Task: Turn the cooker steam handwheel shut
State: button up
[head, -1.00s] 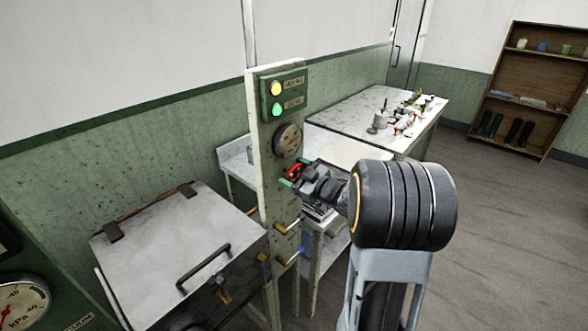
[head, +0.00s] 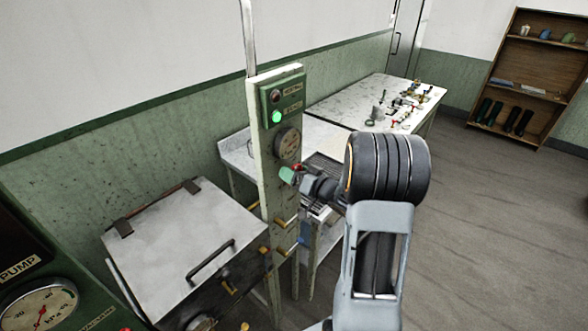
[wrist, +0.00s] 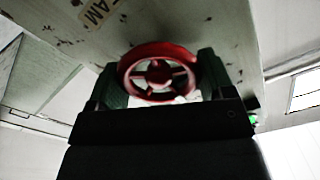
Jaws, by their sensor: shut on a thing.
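The red handwheel (wrist: 160,50) is a spoked ring between the two green fingers of my gripper (wrist: 162,82) in the wrist view. The fingers press on opposite sides of its rim. In the head view only a small red part of the handwheel (head: 298,167) shows, by the green fingertip of my gripper (head: 290,174). The wheel sits on the front of a pale upright panel (head: 266,190), below a round gauge (head: 287,143). My wrist hides much of the wheel there.
On the panel, a green lamp (head: 276,116) is lit and the lamp above it (head: 275,96) is dark. A lidded metal box (head: 175,235) stands left. Open floor (head: 490,220) lies right.

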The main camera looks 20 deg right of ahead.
jog(key=shift+f+m+p, duration=0.1)
jog(key=shift+m+p, duration=0.2)
jog(key=shift+m, duration=0.2)
dwell(0.3)
jog(key=o, duration=0.9)
jog(key=shift+s, duration=0.15)
jog(key=b+v, duration=0.3)
jog(key=v, duration=1)
jog(key=shift+s+d, duration=0.1)
jog(key=shift+s, duration=0.2)
